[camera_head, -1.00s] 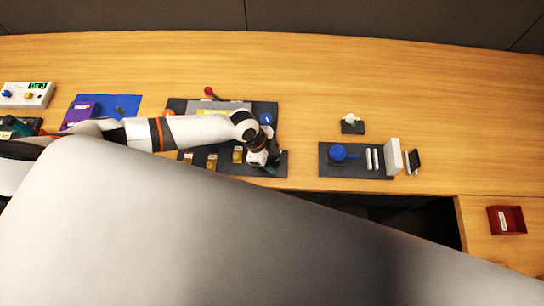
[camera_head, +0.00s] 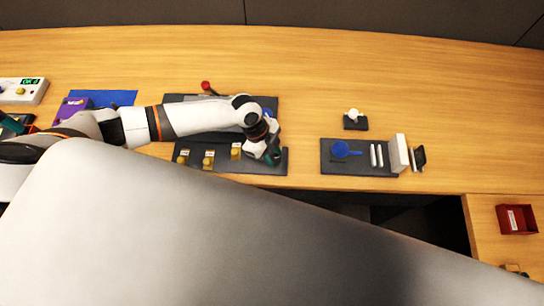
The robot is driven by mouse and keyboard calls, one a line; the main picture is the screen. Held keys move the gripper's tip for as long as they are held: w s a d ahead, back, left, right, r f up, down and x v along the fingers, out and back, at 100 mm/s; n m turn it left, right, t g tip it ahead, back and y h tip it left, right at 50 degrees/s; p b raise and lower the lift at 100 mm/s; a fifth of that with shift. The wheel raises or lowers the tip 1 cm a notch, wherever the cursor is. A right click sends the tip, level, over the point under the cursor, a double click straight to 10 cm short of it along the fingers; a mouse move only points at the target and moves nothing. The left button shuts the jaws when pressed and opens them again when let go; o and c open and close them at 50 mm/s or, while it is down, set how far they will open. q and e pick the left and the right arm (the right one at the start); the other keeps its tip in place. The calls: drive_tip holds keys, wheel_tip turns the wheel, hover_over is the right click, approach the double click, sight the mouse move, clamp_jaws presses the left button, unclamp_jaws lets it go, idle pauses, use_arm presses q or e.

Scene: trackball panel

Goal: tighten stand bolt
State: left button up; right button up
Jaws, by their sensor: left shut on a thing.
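My left gripper (camera_head: 271,159) is at the right end of the dark panel (camera_head: 220,167), its tip pointing down at the panel. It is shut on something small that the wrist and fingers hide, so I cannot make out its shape. I cannot pick out the stand bolt for certain. Several yellow parts (camera_head: 208,162) stand in a row on the panel, left of the gripper. My right gripper is not in view.
A second dark panel (camera_head: 335,169) to the right carries a blue handled part (camera_head: 341,149), white bars and a white block (camera_head: 399,152). A red-knobbed lever (camera_head: 206,86) stands behind. A red bin (camera_head: 516,219) is at far right. My large pale body part covers the foreground.

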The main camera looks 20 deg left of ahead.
use_arm(q)
drive_tip(key=m+b, duration=0.1)
drive_tip(key=m+g+b, duration=0.1)
drive_tip(key=shift+w+f+m+b, duration=0.15)
drive_tip(key=shift+w+m+b, duration=0.1)
drive_tip(key=shift+m+b, duration=0.15)
drive_tip(key=m+g+y+b, duration=0.1)
drive_tip(key=m+b, duration=0.1)
drive_tip(key=m, duration=0.1)
drive_tip(key=shift+w+d+m+b, duration=0.1)
drive_tip(key=shift+d+m+b, duration=0.05)
drive_tip(key=shift+m+b, duration=0.2)
drive_tip(key=m+g+y+b, duration=0.1)
drive_tip(key=m+b, duration=0.1)
drive_tip(key=m, duration=0.1)
drive_tip(key=shift+d, duration=0.1)
drive_tip(key=shift+w+r+m+y+b, duration=0.15)
drive_tip(key=shift+m+y+b, duration=0.15)
drive_tip(key=shift+m, duration=0.5)
drive_tip(key=shift+s+r+m+y+b, duration=0.1)
drive_tip(key=shift+m+y+b, duration=0.2)
drive_tip(key=shift+m, duration=0.45)
drive_tip(key=o, duration=1)
